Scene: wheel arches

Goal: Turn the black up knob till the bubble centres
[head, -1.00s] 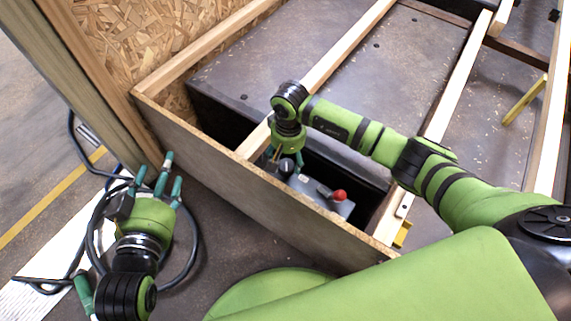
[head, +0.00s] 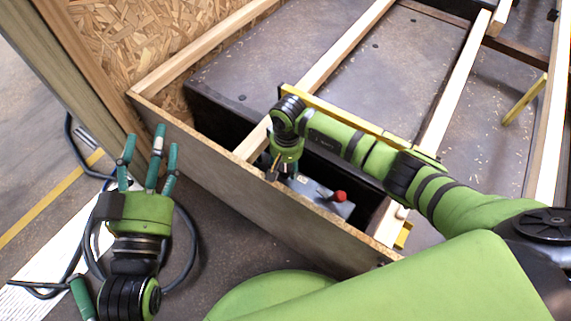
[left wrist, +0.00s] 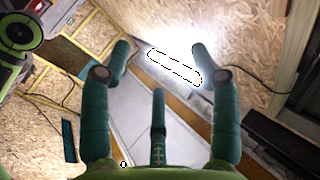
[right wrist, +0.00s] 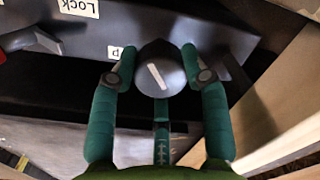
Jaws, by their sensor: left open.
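The black up knob (right wrist: 160,75), with a white line on its face, is on a grey control box (head: 316,188). Its label is partly covered, with only a "p" showing. In the right wrist view the fingers of my right gripper (head: 282,168) are closed in on both sides of the knob, and a third finger is below it. In the head view that gripper hides the knob. My left gripper (head: 148,160) is open and empty, left of the wooden frame, fingers pointing up the picture. I cannot make out a bubble in any view.
A red-topped control (head: 339,196) sits on the same box, by a "Lock" label (right wrist: 78,8). A wooden side board (head: 250,205) and cross battens (head: 335,55) surround the box. A yellow bar (head: 320,107) runs along my right arm. A black cable (head: 190,255) lies near my left gripper.

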